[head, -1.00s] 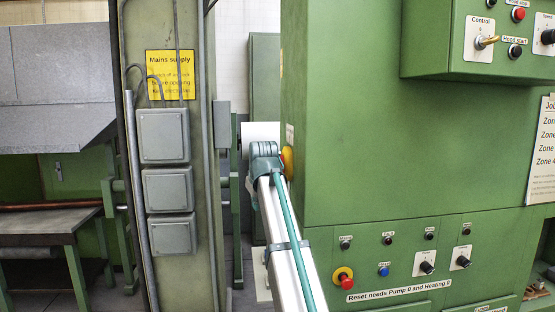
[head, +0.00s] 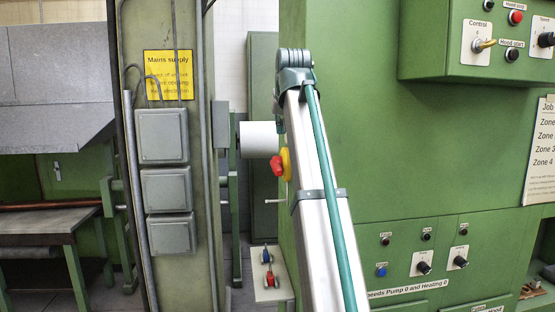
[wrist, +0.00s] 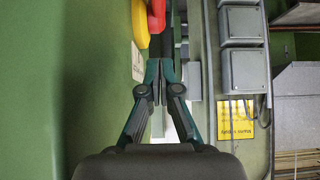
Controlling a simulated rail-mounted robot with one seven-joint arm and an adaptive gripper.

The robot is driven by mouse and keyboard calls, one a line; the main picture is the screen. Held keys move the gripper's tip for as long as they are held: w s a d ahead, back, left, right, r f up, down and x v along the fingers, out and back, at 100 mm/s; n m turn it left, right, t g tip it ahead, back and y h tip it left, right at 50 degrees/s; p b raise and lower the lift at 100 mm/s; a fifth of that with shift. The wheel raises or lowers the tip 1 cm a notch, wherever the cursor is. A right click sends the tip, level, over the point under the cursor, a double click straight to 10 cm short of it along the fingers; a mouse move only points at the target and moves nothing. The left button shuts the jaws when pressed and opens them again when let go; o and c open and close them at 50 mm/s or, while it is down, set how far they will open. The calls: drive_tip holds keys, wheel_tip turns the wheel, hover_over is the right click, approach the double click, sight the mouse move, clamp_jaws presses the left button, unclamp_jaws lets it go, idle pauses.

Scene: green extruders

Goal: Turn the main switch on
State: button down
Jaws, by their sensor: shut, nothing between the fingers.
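The main switch appears to be the red rotary handle (head: 277,166) on a yellow plate (head: 287,164), on the left side face of the green cabinet. Its handle sticks out to the left in the head view. In the wrist view the red handle (wrist: 157,16) and yellow plate (wrist: 140,24) are at the top, partly cut off by the frame edge. My gripper (wrist: 158,78) is shut and empty, its fingertips just below the handle in that picture, seemingly apart from it. The gripper itself is not visible in the head view, where only my arm shows beside the switch.
A grey-green column with several grey boxes (head: 163,136) and a yellow mains supply sign (head: 168,75) stands left of the switch, across a narrow gap. A white roll (head: 258,139) is behind. A control box (head: 480,40) juts out at upper right.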

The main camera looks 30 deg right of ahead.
drive_tip(key=p, duration=0.3)
hover_over(277, 165)
drive_tip(key=s, duration=0.2)
drive_tip(key=f, duration=0.7)
drive_tip(key=shift+s+a, duration=0.1)
drive_tip(key=shift+a, duration=0.3)
wheel_tip(277, 165, down, 2)
drive_tip(key=shift+f+p, duration=0.2)
drive_tip(key=shift+p, duration=0.15)
drive_tip(key=shift+f, duration=0.85)
drive_tip(key=shift+f, duration=0.15)
